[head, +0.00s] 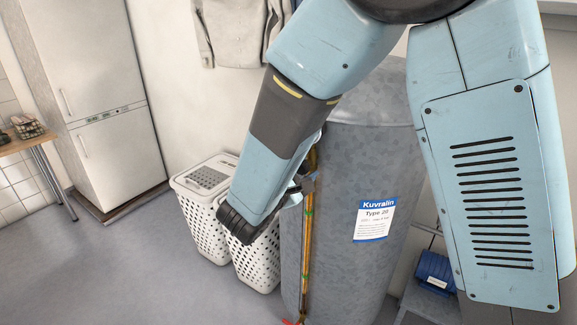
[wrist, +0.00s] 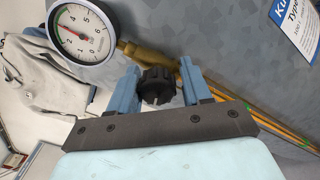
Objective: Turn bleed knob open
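The black bleed knob (wrist: 157,86) sits between the two blue fingers of my gripper (wrist: 160,84) in the wrist view. The fingers flank it closely on both sides; whether both touch it is unclear. A brass fitting (wrist: 146,56) lies just behind the knob, beside a round white pressure gauge (wrist: 83,34) with a green mark. In the head view my gripper (head: 309,183) is at the left side of the grey tank (head: 350,150), by the upright pipe (head: 308,235). The knob and gauge cannot be made out there, and my arm covers much of that area.
White laundry baskets (head: 206,180) stand left of the tank. A grey garment (head: 236,30) hangs on the wall behind. A white fridge (head: 95,90) and a wooden table (head: 22,142) are farther left. A blue object (head: 435,270) is low at right. The left floor is clear.

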